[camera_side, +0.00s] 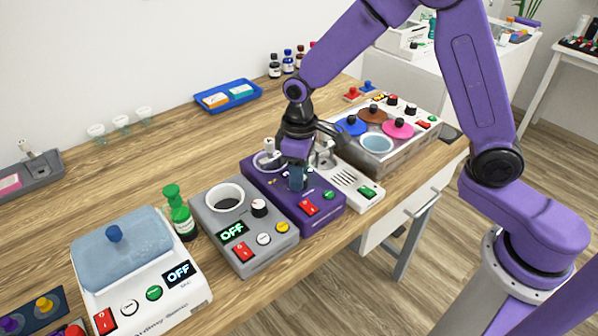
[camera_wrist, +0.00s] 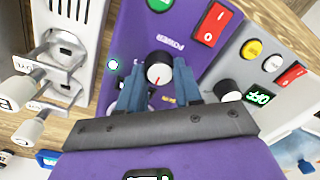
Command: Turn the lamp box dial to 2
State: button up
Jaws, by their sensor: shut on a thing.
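The purple box (camera_side: 263,182), which I take as the lamp box, stands on the wooden table with a green button and a red power switch. Its dial (camera_wrist: 159,68) is a dark round knob with a white face and a small red mark that points to the bottom of the wrist view. My gripper (camera_side: 297,183) reaches down over the box; in the wrist view my gripper (camera_wrist: 159,74) has one blue finger on each side of the dial, shut on it. The fingers hide part of the dial's surroundings, and I cannot read its numbers. In the side view the dial is hidden.
A grey box (camera_side: 262,258) with a dial stands close on the left, a white box (camera_side: 368,200) with metal holders close on the right. Farther left are a green bottle (camera_side: 178,214) and a white scale-like device (camera_side: 150,302). A blue tray (camera_side: 247,85) lies behind.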

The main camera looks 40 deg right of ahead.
jog(key=o, duration=1)
jog(key=shift+r, duration=0.1)
jog(key=r, duration=1.7)
jog(key=shift+w+d+r, duration=0.15)
jog(key=shift+d, duration=0.1)
jog(key=s+d+f+n, duration=0.1)
jog(key=s+d+f, duration=0.1)
jog(key=s, duration=0.7)
jog(key=s+d+f+n, duration=0.2)
jog(key=s+d, duration=0.3)
jog(key=s, duration=0.4)
jog(key=s+d+f+n, duration=0.2)
jog(key=s+d+f, duration=0.1)
jog(key=s, duration=0.6)
jog(key=shift+d+f, duration=0.4)
jog(key=shift+f, duration=0.25)
